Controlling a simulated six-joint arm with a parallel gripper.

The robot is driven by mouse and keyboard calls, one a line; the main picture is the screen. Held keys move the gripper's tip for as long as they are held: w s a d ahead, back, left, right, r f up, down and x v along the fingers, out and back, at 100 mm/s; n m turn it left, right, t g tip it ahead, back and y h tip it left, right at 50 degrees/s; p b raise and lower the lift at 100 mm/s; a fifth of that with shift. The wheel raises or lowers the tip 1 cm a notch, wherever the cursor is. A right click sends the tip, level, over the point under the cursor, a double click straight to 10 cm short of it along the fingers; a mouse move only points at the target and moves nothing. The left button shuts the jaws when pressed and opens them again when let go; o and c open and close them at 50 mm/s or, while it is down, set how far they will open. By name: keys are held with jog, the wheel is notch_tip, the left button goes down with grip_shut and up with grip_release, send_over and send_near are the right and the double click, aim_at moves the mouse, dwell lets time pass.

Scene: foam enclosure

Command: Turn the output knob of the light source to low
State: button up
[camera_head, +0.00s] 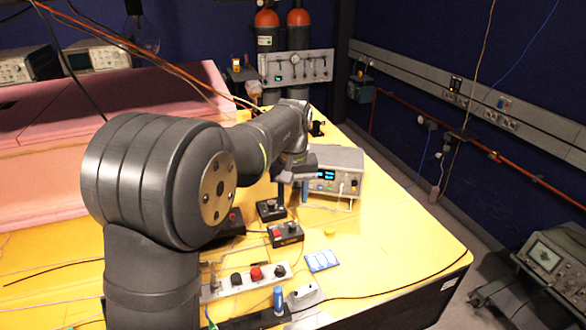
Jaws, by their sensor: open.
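A grey bench instrument with a lit blue display, which looks like the light source (350,160), stands on the yellow table right of my gripper. Its front panel faces the camera and carries small controls. Which one is the output knob, and its setting, is too small to tell. My gripper (293,192) is open and points down just left of the front panel, in front of the unit's left side. Its fingers look empty. My gripper and wrist hide the left part of the instrument. I cannot tell whether a finger touches it.
Small black control boxes (286,234) with red buttons stand on the table below my gripper. A white strip with knobs (245,281), a blue-and-white card (322,261) and a blue cylinder (278,300) lie nearer. The table's right side is clear. Pink foam (150,85) rises at left.

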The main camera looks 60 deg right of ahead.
notch_tip(320, 180, up, 8)
send_over(293, 225)
jog(key=shift+d+r, duration=0.1)
jog(key=shift+r, duration=0.1)
jog(key=shift+w, duration=0.1)
dwell(0.4)
notch_tip(293, 225, down, 18)
jog(key=shift+r, duration=0.25)
dwell(0.4)
